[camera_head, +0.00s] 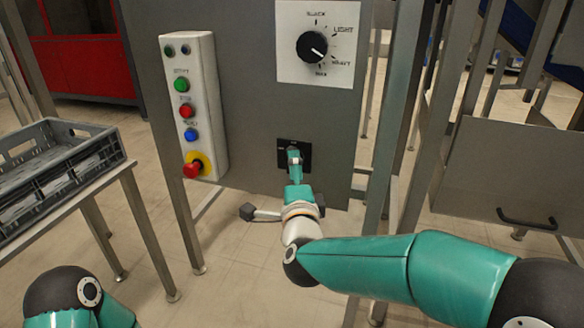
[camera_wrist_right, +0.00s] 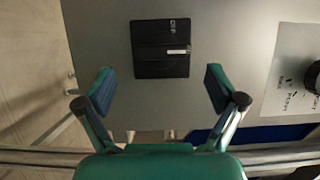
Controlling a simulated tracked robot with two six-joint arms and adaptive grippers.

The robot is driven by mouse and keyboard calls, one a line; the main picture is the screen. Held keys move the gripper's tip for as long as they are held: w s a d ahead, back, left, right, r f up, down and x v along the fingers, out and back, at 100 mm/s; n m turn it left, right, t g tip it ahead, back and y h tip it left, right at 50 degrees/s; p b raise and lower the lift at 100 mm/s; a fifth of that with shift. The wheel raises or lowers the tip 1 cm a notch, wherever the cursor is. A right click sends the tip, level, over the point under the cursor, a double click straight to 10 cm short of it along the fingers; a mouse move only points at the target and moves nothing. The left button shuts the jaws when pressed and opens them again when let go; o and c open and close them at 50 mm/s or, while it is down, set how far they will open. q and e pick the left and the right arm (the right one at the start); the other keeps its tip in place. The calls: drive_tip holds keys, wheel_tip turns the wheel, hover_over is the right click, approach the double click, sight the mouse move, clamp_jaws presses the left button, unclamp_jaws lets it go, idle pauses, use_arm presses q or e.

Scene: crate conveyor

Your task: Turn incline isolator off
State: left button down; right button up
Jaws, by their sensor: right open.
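The incline isolator (camera_head: 308,156) is a black square switch low on the grey panel in the head view, partly hidden behind my right gripper (camera_head: 294,158). In the right wrist view the isolator (camera_wrist_right: 160,67) shows whole, with a dark bar across its middle and a pale mark at the bar's right end. The lettering is too small to read surely. My right gripper (camera_wrist_right: 160,86) is open and empty, its two fingers spread wider than the isolator and apart from the bar. My left gripper is out of view.
A rotary dial (camera_head: 312,46) sits above the isolator. A white button box (camera_head: 196,110) with green, red and blue buttons and a red emergency stop (camera_head: 193,170) is on the left. A grey crate (camera_head: 105,160) stands on a table at far left. Metal posts (camera_head: 405,90) stand right.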

drive_tip(key=shift+w+a, duration=0.2)
drive_tip(key=shift+w, duration=2.25)
drive_tip(key=c, duration=1.1)
drive_tip(key=shift+a+n+g+h+p, duration=0.1)
drive_tip(key=shift+n+g+h+p, duration=0.8)
drive_tip(key=shift+n+p, duration=2.85)
drive_tip(key=shift+a+n+g+h+p, duration=0.1)
drive_tip(key=shift+n+g+h+p, duration=0.75)
drive_tip(key=shift+p, duration=5.9)
drive_tip(key=shift+a+n+g+h+p, duration=0.1)
drive_tip(key=shift+n+g+h+p, duration=0.8)
drive_tip(key=shift+n+p, duration=2.85)
drive_tip(key=shift+c, duration=0.2)
drive_tip(key=m+p, duration=0.3)
drive_tip(key=shift+d, duration=0.1)
